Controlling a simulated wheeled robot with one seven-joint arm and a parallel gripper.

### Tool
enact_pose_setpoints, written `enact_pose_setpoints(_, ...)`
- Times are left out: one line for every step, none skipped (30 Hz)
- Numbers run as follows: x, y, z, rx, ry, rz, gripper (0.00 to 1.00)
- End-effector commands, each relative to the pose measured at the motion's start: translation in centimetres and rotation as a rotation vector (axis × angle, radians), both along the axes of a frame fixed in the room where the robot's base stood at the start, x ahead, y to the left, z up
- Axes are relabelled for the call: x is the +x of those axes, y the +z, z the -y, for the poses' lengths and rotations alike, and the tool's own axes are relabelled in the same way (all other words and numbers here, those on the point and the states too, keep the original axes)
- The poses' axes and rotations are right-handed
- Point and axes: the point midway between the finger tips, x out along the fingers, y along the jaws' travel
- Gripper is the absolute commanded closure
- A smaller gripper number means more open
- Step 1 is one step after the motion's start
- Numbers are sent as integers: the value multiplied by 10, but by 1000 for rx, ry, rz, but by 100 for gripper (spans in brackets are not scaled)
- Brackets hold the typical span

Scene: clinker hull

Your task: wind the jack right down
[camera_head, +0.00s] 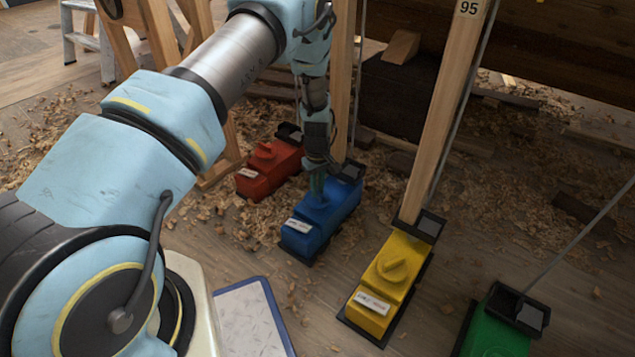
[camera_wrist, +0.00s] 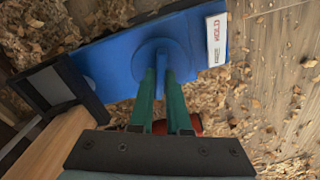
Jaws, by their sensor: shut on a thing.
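The blue jack (camera_head: 318,222) stands on the floor in the head view, between a red jack and a yellow jack. In the wrist view the blue jack (camera_wrist: 112,52) fills the upper middle, with its round knob (camera_wrist: 152,62) and a white label (camera_wrist: 216,40) with red and black lettering at one end. My gripper (camera_head: 317,184) points down at the top of this jack. In the wrist view its two green fingers (camera_wrist: 163,78) are close together on the knob, shut on its raised grip, which they mostly hide.
The red jack (camera_head: 268,172) stands close on the left, the yellow jack (camera_head: 385,292) on the right, and a green jack (camera_head: 490,335) farther right. Wooden props (camera_head: 445,110) rise from some jacks. Wood shavings (camera_head: 385,200) cover much of the floor.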

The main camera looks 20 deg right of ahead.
Motion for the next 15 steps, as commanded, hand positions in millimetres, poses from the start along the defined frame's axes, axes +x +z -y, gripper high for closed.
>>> enact_pose_setpoints(0,4,0,1,42,0,100)
enact_pose_setpoints(0,4,0,2,68,0,100)
enact_pose_setpoints(0,3,0,2,105,0,100)
enact_pose_setpoints(0,3,0,1,132,1,100)
enact_pose_setpoints(0,3,0,1,157,0,100)
enact_pose_setpoints(0,3,0,1,191,0,100)
enact_pose_setpoints(0,3,0,1,215,0,100)
enact_pose_setpoints(0,2,0,1,239,0,100)
enact_pose_setpoints(0,2,-1,2,268,1,100)
enact_pose_setpoints(0,2,0,2,289,1,100)
enact_pose_setpoints(0,2,0,1,309,0,100)
enact_pose_setpoints(0,2,0,1,333,0,100)
enact_pose_setpoints(0,2,0,0,350,0,100)
enact_pose_setpoints(0,2,0,0,368,0,100)
enact_pose_setpoints(0,2,0,0,388,0,100)
